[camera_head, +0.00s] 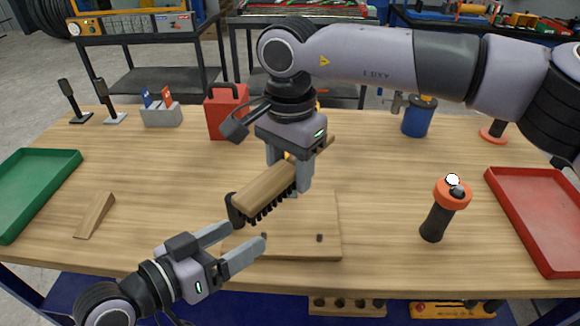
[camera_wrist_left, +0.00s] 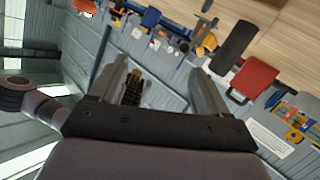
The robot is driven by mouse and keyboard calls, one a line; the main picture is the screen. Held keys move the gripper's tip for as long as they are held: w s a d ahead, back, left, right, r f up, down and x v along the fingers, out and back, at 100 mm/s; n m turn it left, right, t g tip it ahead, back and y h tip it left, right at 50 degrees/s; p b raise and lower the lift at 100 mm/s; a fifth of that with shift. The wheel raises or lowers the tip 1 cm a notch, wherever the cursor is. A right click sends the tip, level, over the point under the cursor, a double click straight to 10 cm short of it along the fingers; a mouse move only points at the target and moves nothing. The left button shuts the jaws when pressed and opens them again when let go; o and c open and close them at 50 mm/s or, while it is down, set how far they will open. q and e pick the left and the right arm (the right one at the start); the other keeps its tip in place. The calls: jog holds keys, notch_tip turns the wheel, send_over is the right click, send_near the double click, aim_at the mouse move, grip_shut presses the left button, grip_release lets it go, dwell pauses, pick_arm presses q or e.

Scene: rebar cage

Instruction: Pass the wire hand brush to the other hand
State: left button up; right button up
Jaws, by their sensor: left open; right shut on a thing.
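The wire hand brush (camera_head: 268,189) has a long wooden body, dark bristles underneath and a dark end at the lower left. My right gripper (camera_head: 288,180) points down over the table and is shut on the brush toward its far end, holding it above a wooden board. My left gripper (camera_head: 246,236) is open and empty, just below the brush's dark near end, its fingers pointing right. The left wrist view shows its two fingers (camera_wrist_left: 162,62) spread apart. A small brown and black thing shows between them there; I cannot tell what it is.
The wooden board (camera_head: 310,225) lies under the brush. A wooden wedge (camera_head: 95,216) and green tray (camera_head: 35,185) are at left. An orange-collared dark tool (camera_head: 437,218) and red tray (camera_head: 540,220) are at right. A red canister (camera_head: 224,112) stands behind.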

pick_arm(q)
jog(key=s+a+f+n+t+y, duration=0.3)
jog(key=s+a+f+n+y, duration=0.15)
jog(key=a+f, duration=0.65)
jog(key=s+f+m+g+y, duration=0.1)
jog(key=s+f+g+y, duration=0.2)
jog(key=f, duration=0.9)
jog(key=shift+s+a+f+m+g+y, duration=0.25)
jog(key=shift+s+a+m+g+y, duration=0.15)
jog(key=shift+s, duration=0.6)
